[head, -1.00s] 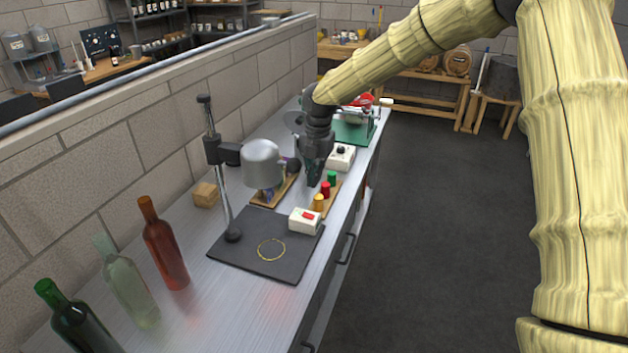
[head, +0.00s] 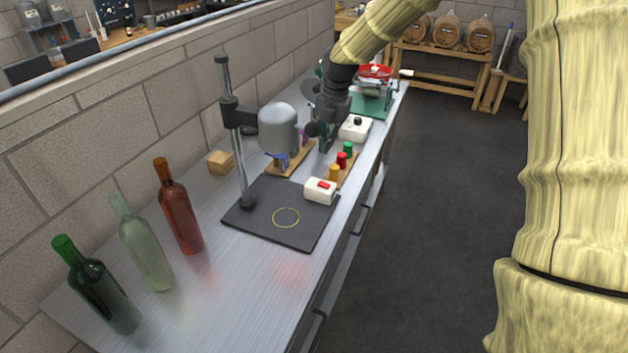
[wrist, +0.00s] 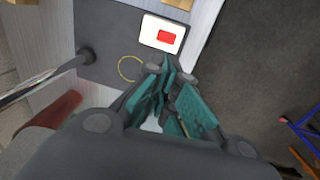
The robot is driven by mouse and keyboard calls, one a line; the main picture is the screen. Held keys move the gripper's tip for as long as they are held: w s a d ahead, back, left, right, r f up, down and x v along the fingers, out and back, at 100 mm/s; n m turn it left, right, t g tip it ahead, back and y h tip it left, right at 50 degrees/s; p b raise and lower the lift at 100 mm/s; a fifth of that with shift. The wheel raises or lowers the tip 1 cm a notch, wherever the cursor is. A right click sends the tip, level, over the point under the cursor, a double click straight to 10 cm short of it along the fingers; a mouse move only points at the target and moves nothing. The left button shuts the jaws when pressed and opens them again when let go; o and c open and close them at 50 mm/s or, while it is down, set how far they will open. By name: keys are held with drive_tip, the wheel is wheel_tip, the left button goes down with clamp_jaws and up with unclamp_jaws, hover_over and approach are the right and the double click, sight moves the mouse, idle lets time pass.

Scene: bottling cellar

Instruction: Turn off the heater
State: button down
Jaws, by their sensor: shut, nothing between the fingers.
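The heater is a grey dome (head: 278,128) on an upright post above a black base plate (head: 262,222). A white switch box (head: 320,191) with a red rocker (head: 323,185) sits at the plate's right edge. The wrist view shows the box (wrist: 150,32) and its red rocker (wrist: 166,37) ahead of the fingertips. I cannot tell which way the rocker is tilted. My gripper (head: 326,147) is shut and empty, above the bench behind the switch box and right of the dome. Its teal fingers (wrist: 166,75) are apart from the box in the wrist view.
A board with yellow, red and green capsules (head: 342,160) stands close behind the switch box. Behind it are another white box (head: 355,130) and a green-based machine (head: 373,103). Several bottles (head: 179,208) stand at the front left. A block wall (head: 130,140) borders the bench.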

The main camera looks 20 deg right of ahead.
sight(324, 190)
drive_tip(key=shift+f, duration=0.1)
drive_tip(key=shift+w+a+f+p, duration=0.2)
drive_tip(key=shift+f+p, duration=0.65)
drive_tip(key=shift+f, duration=1.45)
drive_tip(key=shift+w+a+f+p, duration=0.25)
drive_tip(key=shift+f+p, duration=0.65)
drive_tip(key=shift+f, duration=1.35)
drive_tip(key=shift+w+a+f+p, duration=0.2)
drive_tip(key=shift+f+p, duration=0.65)
drive_tip(key=shift+f, duration=1.45)
drive_tip(key=shift+f, duration=0.1)
drive_tip(key=shift+w+a+f+g+h, duration=0.1)
drive_tip(key=shift+f+g+h, duration=0.05)
drive_tip(key=shift+g+h, duration=0.15)
drive_tip(key=shift+s+d, duration=0.6)
drive_tip(key=shift+s, duration=0.05)
